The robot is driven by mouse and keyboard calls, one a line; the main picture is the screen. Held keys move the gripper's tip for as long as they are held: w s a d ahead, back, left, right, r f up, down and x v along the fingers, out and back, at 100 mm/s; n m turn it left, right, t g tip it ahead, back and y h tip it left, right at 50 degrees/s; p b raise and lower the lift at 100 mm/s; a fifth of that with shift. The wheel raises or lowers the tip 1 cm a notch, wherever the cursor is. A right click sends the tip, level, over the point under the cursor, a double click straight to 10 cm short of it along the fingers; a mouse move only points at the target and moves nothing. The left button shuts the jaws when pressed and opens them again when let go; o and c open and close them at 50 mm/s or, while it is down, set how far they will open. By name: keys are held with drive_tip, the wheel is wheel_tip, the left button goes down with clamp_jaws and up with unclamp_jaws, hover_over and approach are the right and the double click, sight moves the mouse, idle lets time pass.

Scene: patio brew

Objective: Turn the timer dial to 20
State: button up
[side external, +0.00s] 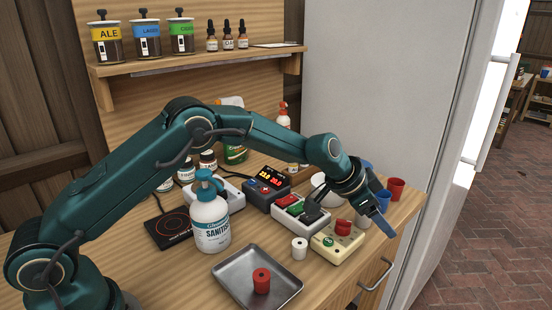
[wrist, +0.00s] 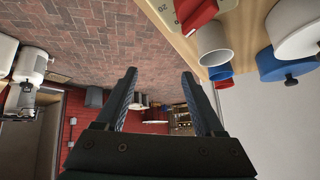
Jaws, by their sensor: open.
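The timer (side external: 338,243) is a cream box with a red dial (side external: 343,228) and a green button (side external: 328,241), on the wooden worktop near its right edge. My gripper (side external: 352,220) is open and empty, tilted down close above the timer in the side view. I cannot tell whether it touches the dial. In the wrist view the open fingers (wrist: 158,75) have only background between them. A red part that looks like the dial (wrist: 196,13) shows at the top edge there, beside a printed 20 (wrist: 176,23). The dial's setting cannot be read.
A white cup (wrist: 214,46), blue cups (side external: 383,200) and a red cup (side external: 396,188) stand close by. A box with coloured switches (side external: 295,212) and a display unit (side external: 267,187) are left of the timer. A metal tray (side external: 230,273) and a sanitiser bottle (side external: 210,220) stand nearer the front.

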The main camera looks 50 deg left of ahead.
sight(343, 225)
drive_tip(key=s+n+t+y, duration=0.1)
drive_tip(key=n, duration=0.1)
drive_tip(key=s+n+t+y, duration=0.1)
drive_tip(key=s+n+t, duration=0.1)
drive_tip(key=n, duration=0.1)
drive_tip(key=s+n+t+y, duration=0.2)
drive_tip(key=n, duration=0.1)
drive_tip(key=shift+a+r, duration=0.2)
drive_tip(key=s+a+n+y, duration=0.1)
drive_tip(key=s+a+f+n+y, duration=0.1)
drive_tip(key=s+a+n+y, duration=0.1)
drive_tip(key=s, duration=0.1)
drive_tip(key=shift+a+f+t, duration=0.25)
drive_tip(key=shift+f+t, duration=0.05)
drive_tip(key=shift+a+f+y, duration=0.1)
drive_tip(key=shift+a+y, duration=0.05)
drive_tip(key=shift+y, duration=0.15)
drive_tip(key=shift+x, duration=2.4)
